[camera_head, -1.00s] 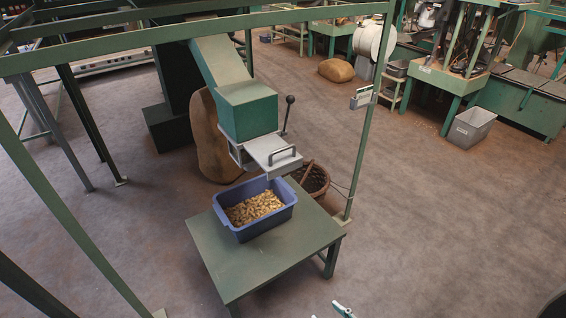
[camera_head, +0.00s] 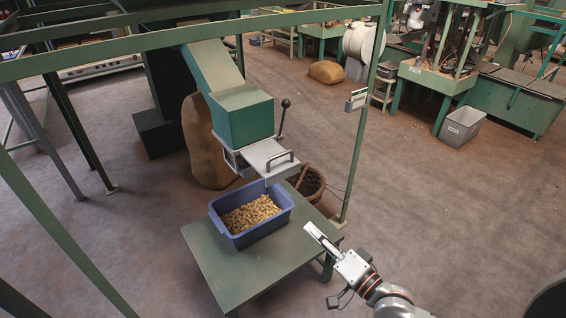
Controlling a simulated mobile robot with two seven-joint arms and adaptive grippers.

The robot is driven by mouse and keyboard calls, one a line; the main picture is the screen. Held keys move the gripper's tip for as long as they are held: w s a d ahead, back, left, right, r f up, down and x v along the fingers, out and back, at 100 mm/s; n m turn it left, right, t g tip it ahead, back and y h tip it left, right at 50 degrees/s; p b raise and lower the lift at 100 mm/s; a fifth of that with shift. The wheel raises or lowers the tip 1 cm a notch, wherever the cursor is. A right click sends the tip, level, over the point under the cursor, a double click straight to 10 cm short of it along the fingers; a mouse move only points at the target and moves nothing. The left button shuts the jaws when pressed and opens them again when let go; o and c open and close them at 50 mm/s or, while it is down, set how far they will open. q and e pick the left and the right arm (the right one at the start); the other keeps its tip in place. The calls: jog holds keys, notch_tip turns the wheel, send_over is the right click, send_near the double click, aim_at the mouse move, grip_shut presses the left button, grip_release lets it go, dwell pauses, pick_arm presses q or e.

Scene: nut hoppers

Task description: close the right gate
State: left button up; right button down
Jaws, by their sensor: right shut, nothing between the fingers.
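The gate (camera_head: 268,155) is a pale metal plate with a dark handle (camera_head: 280,160). It sticks out at the mouth of the green hopper chute (camera_head: 240,113), above a blue tub (camera_head: 226,232) of nuts (camera_head: 250,213). A lever with a black knob (camera_head: 285,104) stands beside the chute. My right gripper (camera_head: 312,231) is shut and empty. It appears right of the tub, near the right edge of the green table (camera_head: 215,268), and lower in the picture than the gate, not touching it. My left gripper is not in view.
A green post (camera_head: 361,130) with a small box stands right of the chute. A wicker basket (camera_head: 311,185) and a sack (camera_head: 203,150) are behind the table. Green beams cross the top and left.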

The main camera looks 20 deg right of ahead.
jog(key=w+d+r+m+t, duration=0.2)
jog(key=w+d+r+m, duration=0.1)
jog(key=w+r+m, duration=0.3)
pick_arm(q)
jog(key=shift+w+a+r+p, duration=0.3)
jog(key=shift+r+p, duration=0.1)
pick_arm(e)
jog(key=x, duration=0.4)
jog(key=r+x, duration=0.1)
jog(key=x, duration=0.8)
jog(key=shift+s+a+r, duration=0.2)
jog(key=shift+s, duration=0.05)
